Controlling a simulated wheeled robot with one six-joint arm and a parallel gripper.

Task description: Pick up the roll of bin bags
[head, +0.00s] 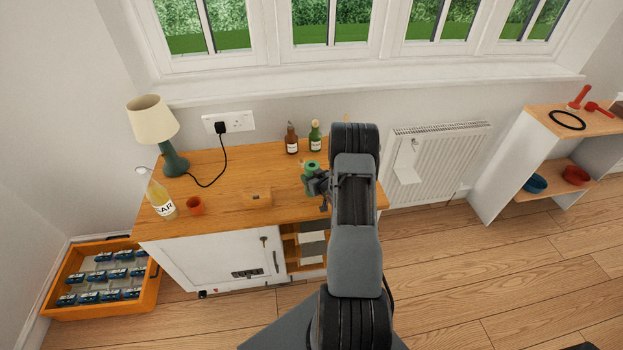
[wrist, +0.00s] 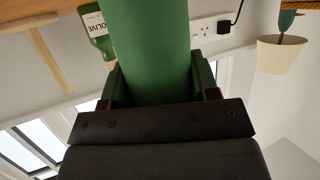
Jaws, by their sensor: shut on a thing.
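The roll of bin bags is a green cylinder (head: 312,168) over the wooden cabinet top, right of its middle, in the head view. In the wrist view the roll (wrist: 146,45) fills the upper middle, between my fingers. My gripper (head: 315,184) is shut on the roll, with one finger on each side of it in the wrist view (wrist: 160,84). My arm hides part of the cabinet's right end. I cannot tell whether the roll touches the top.
A brown bottle (head: 292,140) and a green bottle (head: 315,136) stand behind the roll. A small wooden box (head: 257,198), an orange cup (head: 195,206), a clear bottle (head: 160,195) and a lamp (head: 153,122) stand to the left. A radiator (head: 447,158) is right of the cabinet.

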